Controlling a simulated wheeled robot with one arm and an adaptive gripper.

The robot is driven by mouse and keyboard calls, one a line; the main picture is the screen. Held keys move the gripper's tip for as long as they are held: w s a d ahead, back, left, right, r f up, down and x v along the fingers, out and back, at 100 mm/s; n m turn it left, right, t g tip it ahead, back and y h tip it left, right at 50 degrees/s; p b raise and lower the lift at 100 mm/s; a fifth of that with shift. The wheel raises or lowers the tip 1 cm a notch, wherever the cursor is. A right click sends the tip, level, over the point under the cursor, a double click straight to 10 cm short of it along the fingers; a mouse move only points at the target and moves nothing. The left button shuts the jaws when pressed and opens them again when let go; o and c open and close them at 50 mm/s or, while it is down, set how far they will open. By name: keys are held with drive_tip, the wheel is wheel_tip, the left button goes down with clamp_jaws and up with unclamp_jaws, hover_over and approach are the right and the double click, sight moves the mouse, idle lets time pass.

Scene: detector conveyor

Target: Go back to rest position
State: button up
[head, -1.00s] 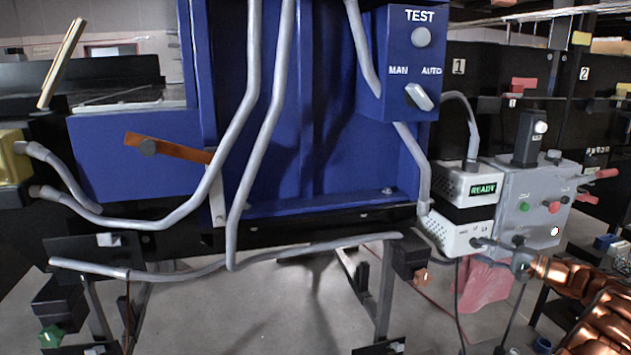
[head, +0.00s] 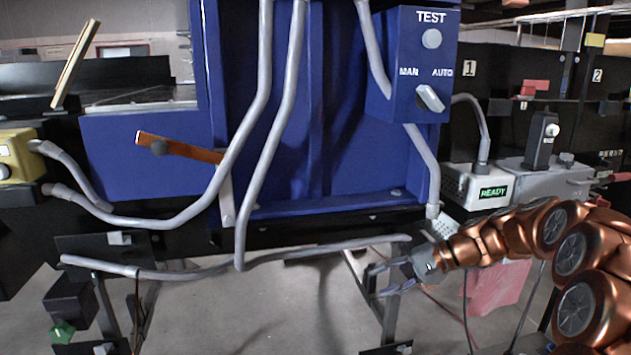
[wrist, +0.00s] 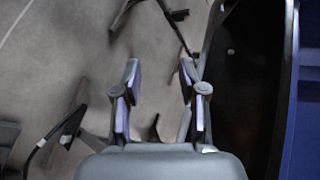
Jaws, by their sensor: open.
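My gripper (head: 378,280) is at the lower right of centre in the head view, in front of the conveyor's underside and legs. It points left, with my copper arm reaching in from the right edge. In the wrist view my gripper (wrist: 158,95) has its two fingers apart, with nothing between them but floor behind. It holds nothing.
The blue detector housing (head: 345,120) fills the middle, with a TEST/MAN/AUTO panel (head: 413,65) at its upper right. A white READY box (head: 460,186) sits just above my arm. A grey conduit (head: 320,250) runs left of my gripper. Open floor (head: 290,300) lies below.

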drive_tip(key=s+a+f+n+g+h, duration=0.2)
drive_tip(key=s+a+h, duration=0.1)
drive_tip(key=s, duration=0.7)
drive_tip(key=s+a+f+n+g+h, duration=0.1)
drive_tip(key=s+a+g+h, duration=0.1)
drive_tip(key=s, duration=0.7)
drive_tip(key=s+d+f+n+h, duration=0.1)
drive_tip(key=s+d+f+h, duration=0.25)
drive_tip(key=s, duration=0.55)
drive_tip(key=s+d+f+n+h, duration=0.1)
drive_tip(key=s+d+f+h, duration=0.3)
drive_tip(key=s, duration=0.6)
wheel_tip(320, 180, up, 26)
drive_tip(key=s+p, duration=0.1)
drive_tip(key=p, duration=2.1)
drive_tip(key=shift+s+d+r+y+p, duration=0.25)
drive_tip(key=shift+d+y+p, duration=0.1)
drive_tip(key=shift+y+p, duration=0.1)
